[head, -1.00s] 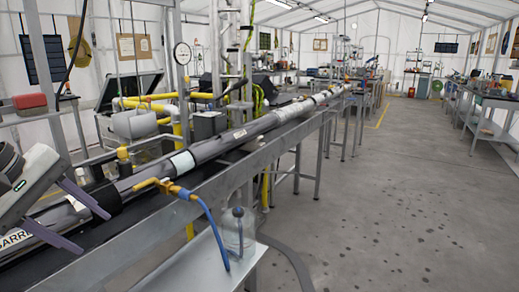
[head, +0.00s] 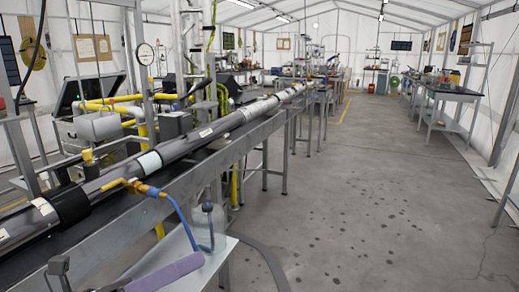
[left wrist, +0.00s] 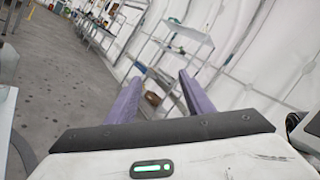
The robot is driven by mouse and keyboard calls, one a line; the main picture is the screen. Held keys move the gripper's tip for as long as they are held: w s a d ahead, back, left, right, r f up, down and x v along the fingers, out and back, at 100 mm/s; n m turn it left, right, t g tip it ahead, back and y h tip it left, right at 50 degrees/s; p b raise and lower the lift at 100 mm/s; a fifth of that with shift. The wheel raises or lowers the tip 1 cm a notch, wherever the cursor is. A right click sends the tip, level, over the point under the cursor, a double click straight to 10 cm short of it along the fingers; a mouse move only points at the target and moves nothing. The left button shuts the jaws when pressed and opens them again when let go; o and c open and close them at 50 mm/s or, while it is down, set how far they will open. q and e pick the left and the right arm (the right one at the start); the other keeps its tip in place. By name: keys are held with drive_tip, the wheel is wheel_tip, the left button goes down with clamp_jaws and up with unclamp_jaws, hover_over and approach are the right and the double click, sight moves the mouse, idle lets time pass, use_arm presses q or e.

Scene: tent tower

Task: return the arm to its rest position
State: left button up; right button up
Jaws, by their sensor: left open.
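My left gripper shows at the bottom edge of the head view, where only a purple finger (head: 165,272) can be made out and the rest is cut off. In the left wrist view my left gripper (left wrist: 158,82) has its two purple fingers spread apart, with nothing held between them. It is open and empty. The fingers point toward the floor and the white tent wall. My right gripper is in neither view.
A long grey pipe (head: 181,148) lies along a metal bench (head: 206,157) on the left. A yellow-and-brass valve fitting (head: 130,185) with a blue hose (head: 183,220) sits at its near side. The concrete floor (head: 340,190) at the right is open.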

use_arm(q)
drive_tip(key=a+f+n+t+y, duration=0.3)
drive_tip(key=f+n+y, duration=0.3)
drive_tip(key=f+n, duration=0.45)
drive_tip(key=a+f+n+t+y, duration=0.2)
drive_tip(key=f+n+t+y, duration=0.4)
drive_tip(key=n, duration=0.8)
drive_tip(key=s+d+f+n+g+y, duration=0.1)
drive_tip(key=s+f+n+g, duration=0.4)
drive_tip(key=s+f, duration=0.4)
drive_tip(key=s+f+n+g+y, duration=0.2)
drive_tip(key=s+f+n+g, duration=0.3)
drive_tip(key=f, duration=0.8)
drive_tip(key=s+n, duration=0.3)
drive_tip(key=shift+s+d+f, duration=0.3)
drive_tip(key=shift+s+d, duration=0.05)
drive_tip(key=shift+d, duration=0.05)
